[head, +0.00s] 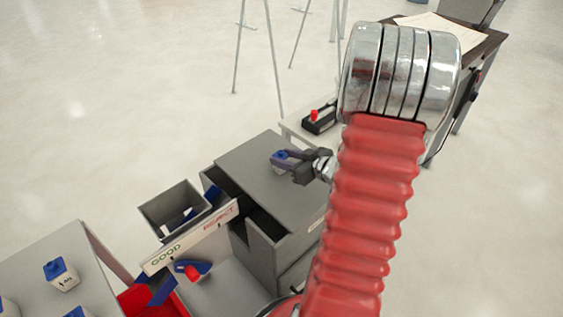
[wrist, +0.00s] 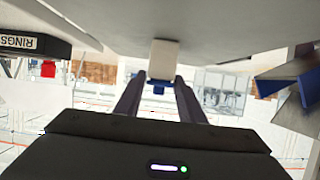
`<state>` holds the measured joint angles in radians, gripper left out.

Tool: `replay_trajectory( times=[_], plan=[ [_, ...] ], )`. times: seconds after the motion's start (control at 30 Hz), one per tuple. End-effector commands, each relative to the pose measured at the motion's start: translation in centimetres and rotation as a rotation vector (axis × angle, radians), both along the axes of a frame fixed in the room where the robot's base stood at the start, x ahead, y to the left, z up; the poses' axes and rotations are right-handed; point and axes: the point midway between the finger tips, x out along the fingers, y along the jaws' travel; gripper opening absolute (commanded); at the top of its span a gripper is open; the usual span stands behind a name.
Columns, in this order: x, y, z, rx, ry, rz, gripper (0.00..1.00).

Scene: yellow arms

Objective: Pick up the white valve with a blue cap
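The white valve with a blue cap (wrist: 165,56) stands on a grey top and appears upside down in the wrist view. Its blue cap (wrist: 158,87) shows between the fingertips. In the head view the blue cap (head: 281,154) shows at the end of my gripper, and the white body is mostly hidden. My gripper (head: 283,163) reaches in from the right, low over the grey cabinet top (head: 258,157). In the wrist view my gripper (wrist: 160,82) is open, with one finger on each side of the valve. I cannot make out contact.
Another white valve with a blue cap (head: 61,273) stands on the left table (head: 30,262). Grey bins and a GOOD/REJECT sign (head: 190,237) are at the cabinet's left. A black box with a red part (head: 319,117) sits behind the gripper. Tripod legs stand at the back.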

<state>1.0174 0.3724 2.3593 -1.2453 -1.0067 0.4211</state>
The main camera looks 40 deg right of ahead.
Motion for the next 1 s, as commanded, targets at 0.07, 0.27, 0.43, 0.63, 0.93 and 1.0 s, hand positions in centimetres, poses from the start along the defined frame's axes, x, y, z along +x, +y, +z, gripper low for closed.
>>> replay_trajectory(
  times=[0.07,0.27,0.43,0.63,0.93,1.0],
  plan=[
    [0.0,0.0,0.0,0.0,0.0,0.0,0.3],
    [0.0,0.0,0.0,0.0,0.0,0.0,0.16],
    [0.0,0.0,0.0,0.0,0.0,0.0,0.07],
    [0.0,0.0,0.1,0.0,-0.001,0.0,0.07],
    [0.0,0.0,1.8,-0.004,-0.002,0.001,0.07],
    [0.0,0.0,2.6,-0.004,-0.002,0.001,0.07]
  ],
)
